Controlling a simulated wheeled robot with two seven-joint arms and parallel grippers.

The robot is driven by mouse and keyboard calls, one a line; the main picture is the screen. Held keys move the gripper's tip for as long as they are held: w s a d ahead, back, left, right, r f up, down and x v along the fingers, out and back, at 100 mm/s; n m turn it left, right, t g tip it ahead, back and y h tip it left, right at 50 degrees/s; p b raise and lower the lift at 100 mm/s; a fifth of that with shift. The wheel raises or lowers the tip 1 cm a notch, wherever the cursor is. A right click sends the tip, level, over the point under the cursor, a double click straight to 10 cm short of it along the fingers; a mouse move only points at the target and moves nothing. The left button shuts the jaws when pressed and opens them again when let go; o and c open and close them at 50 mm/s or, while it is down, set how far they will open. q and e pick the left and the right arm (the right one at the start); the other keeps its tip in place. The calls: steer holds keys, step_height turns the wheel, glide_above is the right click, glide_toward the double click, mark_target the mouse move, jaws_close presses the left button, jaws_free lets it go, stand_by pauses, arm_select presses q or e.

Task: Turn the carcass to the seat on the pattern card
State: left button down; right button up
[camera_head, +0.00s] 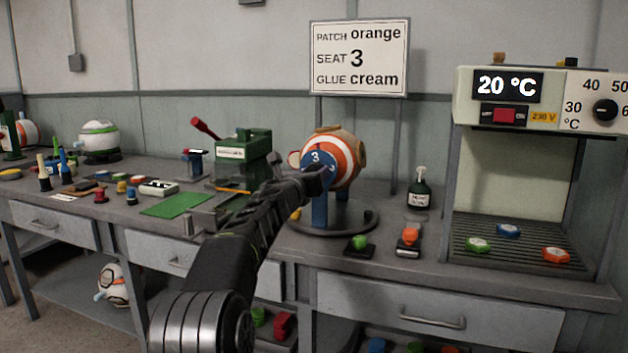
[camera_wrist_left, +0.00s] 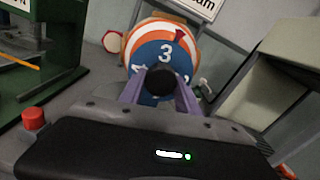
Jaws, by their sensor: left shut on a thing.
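The carcass (camera_head: 347,158) is a ball with orange, white and tan areas, held on a blue stand (camera_head: 319,208). A blue numbered dial (camera_head: 314,166) faces me on its front. In the left wrist view the carcass (camera_wrist_left: 133,46) shows behind the dial (camera_wrist_left: 148,55), with 3 at the top near a small red pointer (camera_wrist_left: 179,35). My left gripper (camera_head: 322,180) is shut on a dark round knob (camera_wrist_left: 160,80) in front of the dial, between its purple fingers. The pattern card (camera_head: 359,58) reads patch orange, seat 3, glue cream. My right gripper is out of view.
A green press (camera_head: 243,147) with a red lever stands left of the carcass. A dark glue bottle (camera_head: 419,190) and small pads with green and orange pieces stand to the right. A heater cabinet (camera_head: 503,100) reads 20 °C at the far right. A green mat (camera_head: 178,204) lies on the left.

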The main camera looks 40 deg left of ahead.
arm_select(q)
steer(key=shift+f+m+b, duration=0.15)
steer(key=shift+m+b, duration=0.15)
steer(key=shift+m, duration=0.7)
steer(key=c, duration=0.9)
jaws_free()
steer(key=shift+o, duration=0.2)
steer(key=b+v, duration=0.2)
steer(key=v, duration=0.5)
steer(key=shift+s+b, duration=0.3)
steer(key=shift+s, duration=0.05)
steer(key=shift+d, duration=0.1)
